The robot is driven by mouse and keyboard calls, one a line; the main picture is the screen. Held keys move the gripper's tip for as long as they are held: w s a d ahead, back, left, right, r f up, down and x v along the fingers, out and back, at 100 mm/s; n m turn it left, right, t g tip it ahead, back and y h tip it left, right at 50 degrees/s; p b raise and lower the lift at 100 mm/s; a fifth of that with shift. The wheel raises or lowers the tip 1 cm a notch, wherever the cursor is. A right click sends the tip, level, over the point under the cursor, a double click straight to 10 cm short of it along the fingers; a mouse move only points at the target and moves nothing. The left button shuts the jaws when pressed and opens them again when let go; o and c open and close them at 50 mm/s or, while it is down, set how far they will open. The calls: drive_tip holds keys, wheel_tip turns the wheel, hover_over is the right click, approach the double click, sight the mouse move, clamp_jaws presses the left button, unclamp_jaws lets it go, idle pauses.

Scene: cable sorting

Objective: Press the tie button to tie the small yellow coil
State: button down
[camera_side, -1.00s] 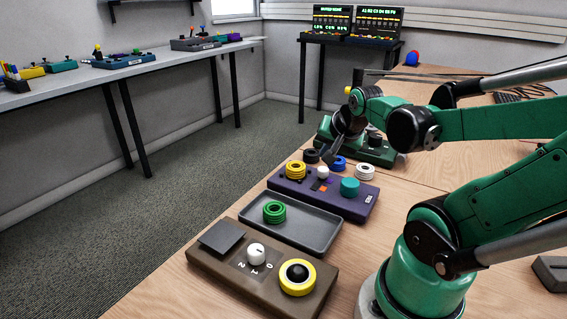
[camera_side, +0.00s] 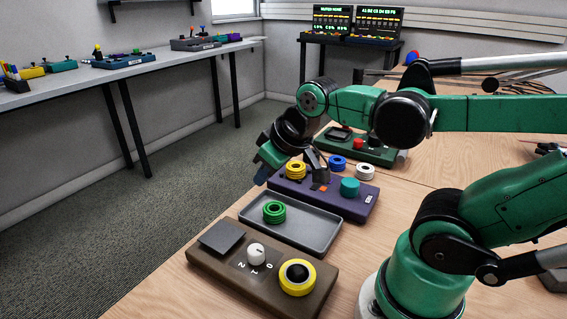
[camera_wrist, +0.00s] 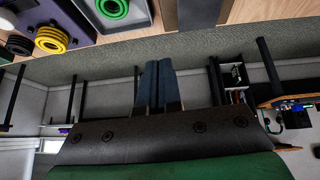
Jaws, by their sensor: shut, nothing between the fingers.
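The small yellow coil (camera_side: 296,170) sits on the purple box (camera_side: 330,201), toward its back left. It also shows in the wrist view (camera_wrist: 51,39). The purple box carries a round teal button (camera_side: 349,187) and a small orange square (camera_side: 320,188); no readable label tells which is the tie button. My gripper (camera_side: 262,172) is shut and empty, tilted down at the left of the purple box, apart from the coil. In the wrist view its fingers (camera_wrist: 155,68) lie together and point over the floor. My wrist hides part of the box's far left end.
A grey tray (camera_side: 322,242) with a green coil (camera_side: 274,212) lies nearer. A brown box (camera_side: 228,270) with a white dial (camera_side: 256,254) and yellow-ringed button (camera_side: 297,277) is nearest. Blue (camera_side: 338,163) and white (camera_side: 365,172) coils lie behind. A green box (camera_side: 375,154) stands farther back.

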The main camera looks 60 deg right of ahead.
drive_tip(key=s+d+r+g+h, duration=0.1)
drive_tip(key=s+d+r+g, duration=0.15)
drive_tip(key=d, duration=0.85)
wheel_tip(320, 180, up, 3)
drive_tip(key=g+y, duration=0.2)
drive_tip(key=g, duration=0.2)
hover_over(350, 182)
wheel_tip(350, 182, down, 14)
drive_tip(key=shift+f, duration=0.1)
